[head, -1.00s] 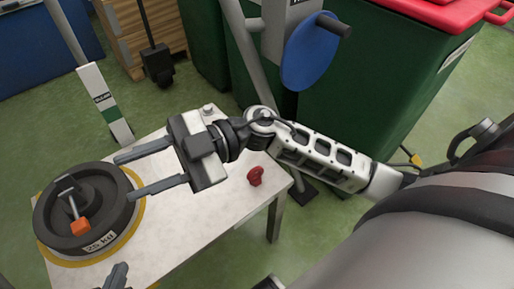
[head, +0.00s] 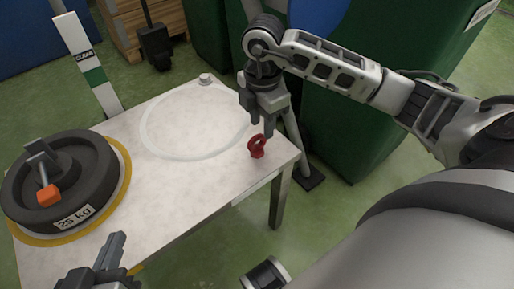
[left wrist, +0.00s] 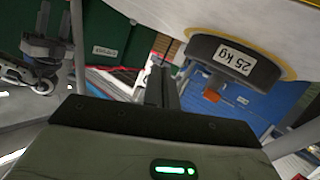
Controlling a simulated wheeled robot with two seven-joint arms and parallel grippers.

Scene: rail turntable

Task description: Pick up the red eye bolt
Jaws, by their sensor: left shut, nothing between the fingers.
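The red eye bolt (head: 257,147) stands near the right front corner of the white table, its ring upward. My right gripper (head: 258,126) points down just above and behind it in the head view, its fingers apart. I cannot tell whether they touch the bolt. The right gripper also shows at the upper left of the left wrist view (left wrist: 53,22); the bolt cannot be made out there. My left gripper (head: 117,246) is shut and empty at the table's front edge; its fingers show in the left wrist view (left wrist: 161,86).
A black 25 kg weight (head: 95,180) with an orange-ended handle part sits in a yellow ring on the left of the table (head: 180,185). An empty pale ring (head: 147,145) and a small knob (head: 206,79) lie toward the back. Green bins (head: 345,130) stand behind the right side.

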